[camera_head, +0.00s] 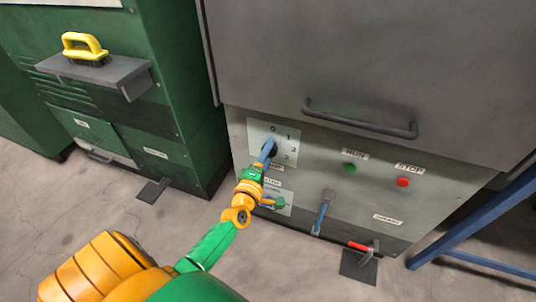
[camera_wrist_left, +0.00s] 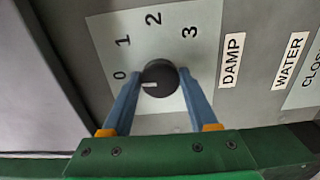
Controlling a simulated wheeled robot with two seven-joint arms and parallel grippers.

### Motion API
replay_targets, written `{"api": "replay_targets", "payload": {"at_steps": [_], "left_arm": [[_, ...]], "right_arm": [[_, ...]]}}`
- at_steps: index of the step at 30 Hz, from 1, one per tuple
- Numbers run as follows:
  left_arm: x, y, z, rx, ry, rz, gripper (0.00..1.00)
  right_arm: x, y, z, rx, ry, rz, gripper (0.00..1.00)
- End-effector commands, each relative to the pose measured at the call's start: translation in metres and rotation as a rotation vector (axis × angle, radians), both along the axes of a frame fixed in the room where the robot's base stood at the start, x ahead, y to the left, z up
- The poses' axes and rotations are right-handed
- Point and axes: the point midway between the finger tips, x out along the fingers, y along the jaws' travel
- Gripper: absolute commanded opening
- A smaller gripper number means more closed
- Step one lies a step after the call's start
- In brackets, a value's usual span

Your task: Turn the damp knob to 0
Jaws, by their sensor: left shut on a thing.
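The damp knob (camera_wrist_left: 166,74) is a round black dial with a white pointer mark. It sits on a light plate (camera_wrist_left: 105,28) marked 0, 1, 2 and 3, with the DAMP label (camera_wrist_left: 232,60) beside it. In the left wrist view the white mark points left, close to the 0 side. My left gripper (camera_head: 268,150) is shut on the knob, with one blue finger on each side of it. In the head view the gripper mostly hides the knob, and the plate (camera_head: 259,128) shows around it. My right gripper is not in view.
Below the knob is a second control with a lever (camera_head: 280,203). To the right are a green RUN button (camera_head: 350,168), a red STOP button (camera_head: 403,182) and a blue lever (camera_head: 322,212). A grey handle bar (camera_head: 360,122) juts out above. A green machine (camera_head: 165,100) stands left.

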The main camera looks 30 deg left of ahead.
Motion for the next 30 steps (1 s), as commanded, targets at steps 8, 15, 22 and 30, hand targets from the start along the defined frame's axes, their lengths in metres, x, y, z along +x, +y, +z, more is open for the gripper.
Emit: {"api": "replay_targets", "payload": {"at_steps": [8, 15, 22, 30], "left_arm": [[-0.0002, -0.0004, -0.0007, -0.043, -0.008, -0.001, 0.04], [-0.0002, -0.0004, -0.0006, -0.047, -0.009, -0.001, 0.04], [-0.0002, -0.0003, -0.0006, -0.047, -0.009, -0.001, 0.81], [-0.0001, -0.0001, -0.0002, -0.045, -0.01, 0.0, 0.89]], "right_arm": [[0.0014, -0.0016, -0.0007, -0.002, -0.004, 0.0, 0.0], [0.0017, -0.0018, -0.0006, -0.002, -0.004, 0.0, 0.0], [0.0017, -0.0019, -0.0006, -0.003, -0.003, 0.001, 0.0], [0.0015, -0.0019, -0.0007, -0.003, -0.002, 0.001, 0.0]]}}
